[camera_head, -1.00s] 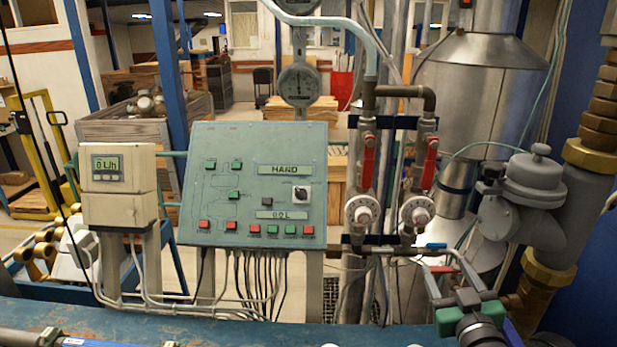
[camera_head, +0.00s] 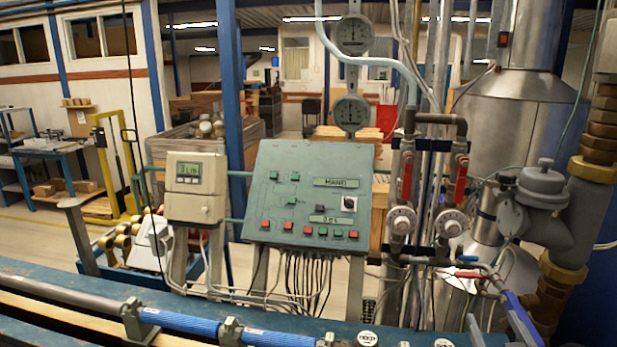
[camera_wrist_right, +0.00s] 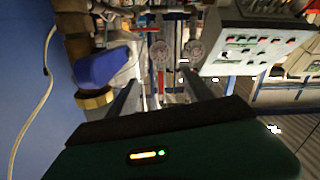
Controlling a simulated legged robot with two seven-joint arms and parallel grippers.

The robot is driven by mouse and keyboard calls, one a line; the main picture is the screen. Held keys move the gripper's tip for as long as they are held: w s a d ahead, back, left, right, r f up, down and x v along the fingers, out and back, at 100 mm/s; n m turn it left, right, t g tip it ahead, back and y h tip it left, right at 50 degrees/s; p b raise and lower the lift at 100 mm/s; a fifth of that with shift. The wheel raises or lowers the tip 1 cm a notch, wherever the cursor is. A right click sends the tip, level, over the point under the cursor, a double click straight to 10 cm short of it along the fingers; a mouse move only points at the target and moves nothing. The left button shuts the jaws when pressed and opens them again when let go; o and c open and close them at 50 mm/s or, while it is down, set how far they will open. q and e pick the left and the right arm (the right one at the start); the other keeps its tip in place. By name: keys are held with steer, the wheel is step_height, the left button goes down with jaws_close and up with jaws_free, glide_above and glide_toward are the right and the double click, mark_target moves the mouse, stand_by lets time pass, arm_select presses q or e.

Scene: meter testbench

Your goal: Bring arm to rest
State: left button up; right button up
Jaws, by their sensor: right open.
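My right gripper (camera_head: 490,306) shows at the lower right of the head view, cut off by the bottom edge. Its fingers are apart, with nothing seen between them. In the right wrist view the gripper (camera_wrist_right: 165,88) also has spread fingers, with the pipework beyond them. It is in front of the pipes and valves, to the right of the green control panel (camera_head: 305,195). I cannot tell whether it touches a pipe. My left gripper is not in view.
A white flow meter (camera_head: 196,187) stands left of the panel. Two red-handled valves (camera_head: 407,175) (camera_head: 461,177) are on vertical pipes beside it. A blue bench with a blue pipe (camera_head: 190,322) runs along the front. A large brass-jointed pipe (camera_head: 568,225) rises at right.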

steer(key=w+a+f+g+y, duration=0.1)
steer(key=a+f+g, duration=0.25)
steer(key=f, duration=0.45)
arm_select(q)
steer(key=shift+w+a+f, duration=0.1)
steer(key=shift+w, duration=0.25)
arm_select(e)
steer(key=s+a+f+g+y, duration=0.3)
steer(key=s+a+f+g, duration=0.8)
steer(key=s+a+f, duration=0.3)
step_height(320, 180, down, 3)
steer(key=shift+s+r, duration=0.1)
steer(key=shift+s, duration=0.6)
